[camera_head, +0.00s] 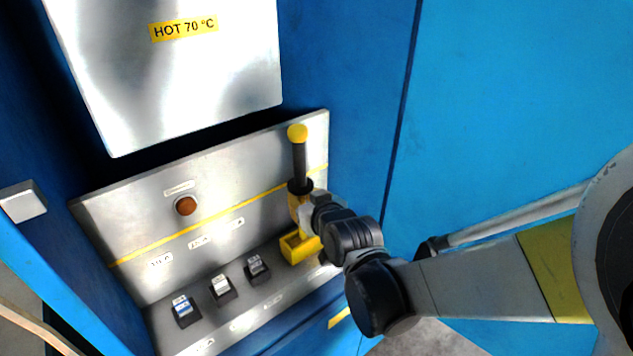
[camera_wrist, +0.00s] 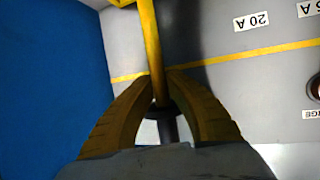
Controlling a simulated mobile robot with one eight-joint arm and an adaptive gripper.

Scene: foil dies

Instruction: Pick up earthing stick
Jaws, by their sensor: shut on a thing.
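The earthing stick (camera_head: 299,160) stands nearly upright against the grey panel, with a yellow knob on top, a black grip and a black collar. Its yellow shaft shows in the wrist view (camera_wrist: 152,45), running between my fingers. My gripper (camera_head: 305,207) comes from the right and is shut on the yellow shaft just below the collar. In the wrist view my gripper's two yellow-brown fingers (camera_wrist: 163,88) close around the shaft. A yellow holder (camera_head: 298,248) sits below the stick on the ledge. My gripper partly hides the shaft's lower end, so I cannot tell whether it sits in the holder.
Several small dies or switch blocks (camera_head: 221,288) stand on the ledge left of the holder. An orange-brown button (camera_head: 186,205) is on the panel. A metal box labelled HOT 70 °C (camera_head: 175,75) hangs above. Blue cabinet walls (camera_head: 510,110) bound the right side.

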